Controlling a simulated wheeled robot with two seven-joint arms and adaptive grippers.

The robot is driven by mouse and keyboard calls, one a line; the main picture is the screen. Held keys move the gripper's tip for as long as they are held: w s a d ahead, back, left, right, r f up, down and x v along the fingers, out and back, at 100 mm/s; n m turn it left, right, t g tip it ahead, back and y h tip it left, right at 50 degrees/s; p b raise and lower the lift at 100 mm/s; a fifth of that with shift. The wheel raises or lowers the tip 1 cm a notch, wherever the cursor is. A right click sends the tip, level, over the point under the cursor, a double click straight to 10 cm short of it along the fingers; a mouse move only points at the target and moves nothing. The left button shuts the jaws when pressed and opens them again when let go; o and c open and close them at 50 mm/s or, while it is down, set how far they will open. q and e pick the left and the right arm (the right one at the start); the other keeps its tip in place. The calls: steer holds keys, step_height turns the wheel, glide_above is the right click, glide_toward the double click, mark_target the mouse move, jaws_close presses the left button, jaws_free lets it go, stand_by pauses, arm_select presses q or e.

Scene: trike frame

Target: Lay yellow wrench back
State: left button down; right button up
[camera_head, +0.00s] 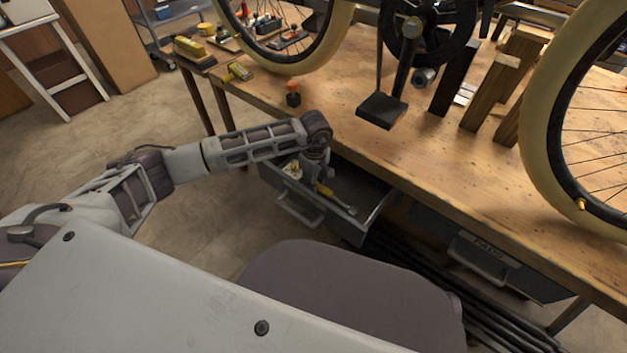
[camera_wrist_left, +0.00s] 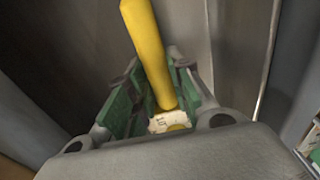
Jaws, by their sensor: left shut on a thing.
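The yellow wrench (camera_head: 325,189) has a yellow handle and a grey metal end. It lies slanted in or just above the open drawer (camera_head: 372,200) under the workbench. My left gripper (camera_head: 317,178) reaches down into the drawer and is shut on the yellow handle. In the left wrist view the yellow wrench (camera_wrist_left: 150,55) runs between the green-padded fingers of my left gripper (camera_wrist_left: 152,100). Whether the wrench touches the drawer floor I cannot tell. My right gripper is not in view.
A small pale and yellow item (camera_head: 293,170) sits in the drawer left of my gripper. The wooden bench top (camera_head: 400,150) carries a trike frame with wheels (camera_head: 540,110) and a black pedal (camera_head: 382,111). A second labelled drawer (camera_head: 490,258) is at right.

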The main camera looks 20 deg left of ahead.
arm_select(q)
steer(key=c, duration=1.2)
jaws_free()
steer(key=shift+d+r, duration=0.15)
steer(key=shift+r, duration=5.85)
